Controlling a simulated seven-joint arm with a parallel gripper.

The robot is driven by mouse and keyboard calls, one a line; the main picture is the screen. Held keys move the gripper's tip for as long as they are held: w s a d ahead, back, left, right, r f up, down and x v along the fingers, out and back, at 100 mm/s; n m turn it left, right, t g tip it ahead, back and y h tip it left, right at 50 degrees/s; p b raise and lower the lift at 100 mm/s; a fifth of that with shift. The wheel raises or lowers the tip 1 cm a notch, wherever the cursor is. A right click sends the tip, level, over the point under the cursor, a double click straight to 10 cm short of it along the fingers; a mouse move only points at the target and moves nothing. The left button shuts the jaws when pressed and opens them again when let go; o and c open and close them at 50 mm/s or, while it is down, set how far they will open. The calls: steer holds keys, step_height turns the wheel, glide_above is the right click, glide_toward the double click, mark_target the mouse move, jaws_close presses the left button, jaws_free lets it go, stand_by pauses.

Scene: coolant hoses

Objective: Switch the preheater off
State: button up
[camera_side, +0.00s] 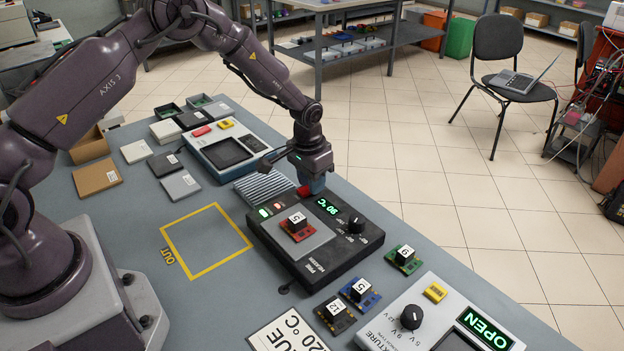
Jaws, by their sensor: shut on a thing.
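The preheater (290,268) is a black box in the middle of the bench. Its green display (327,206) is lit and seems to read 90 °C. A knob (356,224) sits at its right, and a green and a red light (271,209) show at its left corner. A red board (298,228) with a numbered block lies on its grey plate. My gripper (308,188) points down at the preheater's back edge and is shut on a small red piece (304,191), perhaps a switch. The fingertips are partly hidden.
A yellow taped square marked OUT (207,240) is empty to the left. Green, blue and dark boards (360,293) lie at the right, beside a fixture (438,325) reading OPEN. A ribbed grey block (262,188) and another device (226,150) stand behind the preheater.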

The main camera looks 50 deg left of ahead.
steer(key=shift+s+t, duration=0.25)
steer(key=shift+t, duration=0.85)
steer(key=o, duration=0.9)
steer(key=shift+r, duration=0.15)
steer(key=v, duration=1.2)
steer(key=shift+s+r, duration=0.1)
steer(key=shift+r, duration=0.3)
